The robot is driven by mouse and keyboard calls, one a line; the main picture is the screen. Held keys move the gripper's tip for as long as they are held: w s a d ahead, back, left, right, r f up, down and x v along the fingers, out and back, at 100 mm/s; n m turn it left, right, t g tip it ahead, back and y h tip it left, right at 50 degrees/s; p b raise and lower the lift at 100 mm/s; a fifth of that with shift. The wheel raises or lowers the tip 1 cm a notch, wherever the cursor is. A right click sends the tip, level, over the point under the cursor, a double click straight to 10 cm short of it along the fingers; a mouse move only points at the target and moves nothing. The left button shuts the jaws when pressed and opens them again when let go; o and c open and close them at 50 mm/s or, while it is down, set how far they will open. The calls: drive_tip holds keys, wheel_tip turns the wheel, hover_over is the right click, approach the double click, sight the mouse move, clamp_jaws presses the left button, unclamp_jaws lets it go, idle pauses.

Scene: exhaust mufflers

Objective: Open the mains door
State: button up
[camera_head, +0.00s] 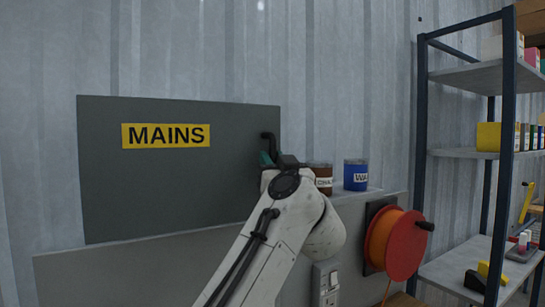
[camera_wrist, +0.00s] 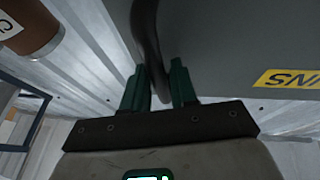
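The mains door (camera_head: 180,190) is a flat dark grey panel with a yellow MAINS label (camera_head: 166,135). It looks closed, though its edges give little sign of a gap. Its black bar handle (camera_head: 269,143) is near the right edge; the lower part is hidden by my gripper in the head view. My gripper (camera_head: 272,160) is at the handle. In the wrist view, its two green fingers (camera_wrist: 158,85) stand a little apart with the handle (camera_wrist: 146,35) between them, and they appear shut on it. The label shows upside down there (camera_wrist: 291,78).
A brown can (camera_head: 321,178) and a blue can (camera_head: 356,175) stand on a ledge just right of my gripper. A shelf rack (camera_head: 470,153) stands at the right. A corrugated wall is behind.

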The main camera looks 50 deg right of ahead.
drive_tip(key=shift+w+d+r, duration=0.1)
drive_tip(key=shift+w, duration=0.05)
clamp_jaws()
idle(0.4)
